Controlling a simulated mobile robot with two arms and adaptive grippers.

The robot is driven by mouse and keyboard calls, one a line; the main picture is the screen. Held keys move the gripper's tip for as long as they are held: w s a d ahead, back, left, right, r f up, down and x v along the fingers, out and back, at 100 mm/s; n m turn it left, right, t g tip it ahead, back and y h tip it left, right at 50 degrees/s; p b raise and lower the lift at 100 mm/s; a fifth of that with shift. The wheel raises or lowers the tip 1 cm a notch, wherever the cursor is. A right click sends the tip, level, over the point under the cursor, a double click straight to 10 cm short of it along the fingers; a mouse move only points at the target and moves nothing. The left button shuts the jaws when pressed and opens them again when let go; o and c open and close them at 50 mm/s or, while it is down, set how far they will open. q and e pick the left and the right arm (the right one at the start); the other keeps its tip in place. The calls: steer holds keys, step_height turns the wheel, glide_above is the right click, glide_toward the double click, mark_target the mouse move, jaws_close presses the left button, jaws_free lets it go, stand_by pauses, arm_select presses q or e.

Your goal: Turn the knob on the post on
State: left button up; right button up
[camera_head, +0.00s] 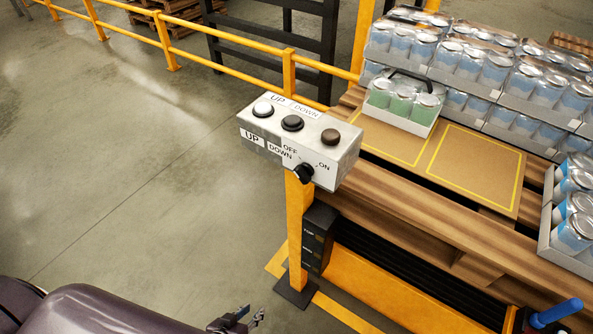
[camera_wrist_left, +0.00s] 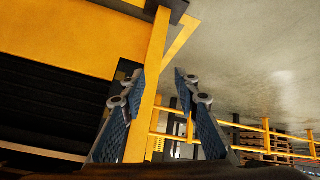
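A black knob (camera_head: 303,173) sits on the front face of a grey control box (camera_head: 335,165), between the OFF and ON labels. Its exact pointing direction is too small to tell. The box is on top of a yellow post (camera_head: 296,225). My left gripper (camera_head: 252,318) is low at the bottom edge of the head view, below and left of the knob and apart from the post. In the left wrist view its two fingers (camera_wrist_left: 158,74) are spread with nothing held; the yellow post (camera_wrist_left: 149,85) shows beyond and between them. My right gripper is not in view.
White, black and brown buttons (camera_head: 330,136) top the box. A wooden pallet (camera_head: 420,215) with cardboard and trays of cans (camera_head: 470,55) stands right of the post. A yellow railing (camera_head: 205,32) runs behind. The floor (camera_head: 130,170) at left is clear.

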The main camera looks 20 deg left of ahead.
arm_select(q)
steer(key=w+d+r+n+t+h+p, duration=0.1)
steer(key=w+r, duration=0.2)
steer(key=r, duration=0.3)
steer(key=w+d+r+t, duration=0.1)
steer(key=w+r+t, duration=0.1)
steer(key=r, duration=0.4)
steer(key=n+t+h+p, duration=0.3)
steer(key=t, duration=0.3)
glide_toward(298, 177)
steer(key=w, duration=0.1)
steer(key=p+x, duration=0.1)
steer(key=x, duration=0.5)
steer(key=shift+w+d+r, duration=0.1)
steer(key=shift+d+r, duration=0.1)
steer(key=shift+p+x, duration=0.35)
steer(key=shift+x, duration=0.65)
steer(key=shift+f, duration=0.1)
steer(key=shift+c, duration=0.3)
jaws_close()
